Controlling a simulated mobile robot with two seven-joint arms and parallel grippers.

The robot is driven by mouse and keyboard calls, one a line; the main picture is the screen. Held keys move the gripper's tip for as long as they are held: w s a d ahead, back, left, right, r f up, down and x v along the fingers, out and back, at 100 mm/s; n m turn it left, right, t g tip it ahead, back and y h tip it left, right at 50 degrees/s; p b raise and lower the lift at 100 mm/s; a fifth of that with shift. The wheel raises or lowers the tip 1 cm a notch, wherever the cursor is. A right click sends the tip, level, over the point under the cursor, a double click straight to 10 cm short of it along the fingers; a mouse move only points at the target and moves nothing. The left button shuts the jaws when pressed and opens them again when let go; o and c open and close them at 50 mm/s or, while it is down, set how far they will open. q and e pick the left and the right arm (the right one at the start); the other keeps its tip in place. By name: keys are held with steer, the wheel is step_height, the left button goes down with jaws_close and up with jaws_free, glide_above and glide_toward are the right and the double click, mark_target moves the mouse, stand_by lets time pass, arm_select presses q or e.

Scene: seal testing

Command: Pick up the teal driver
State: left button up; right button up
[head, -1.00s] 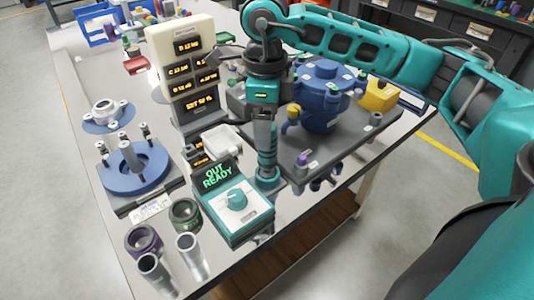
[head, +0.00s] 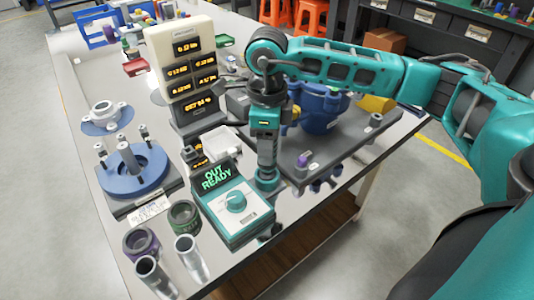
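The teal driver (head: 267,182) stands upright at the edge of the dark plate, just behind the small teal-and-white box. Its lower end shows. Its upper part is hidden behind my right gripper. My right gripper (head: 267,160) points straight down, with its grey fingers at the driver's upper part. The fingers overlap in this view, so I cannot tell whether they are closed on it. My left gripper is not in view.
The teal-and-white box (head: 236,205) reads "OUT READY". A display tower (head: 185,70) stands behind left. A blue housing (head: 320,110) sits on the dark plate (head: 340,150). A blue round fixture (head: 135,172) stands left. Rings and metal cylinders (head: 188,250) stand in front.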

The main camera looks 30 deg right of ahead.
steer(key=c, duration=0.7)
steer(key=shift+c, duration=0.4)
steer(key=shift+w+r, duration=0.1)
steer(key=shift+r, duration=0.1)
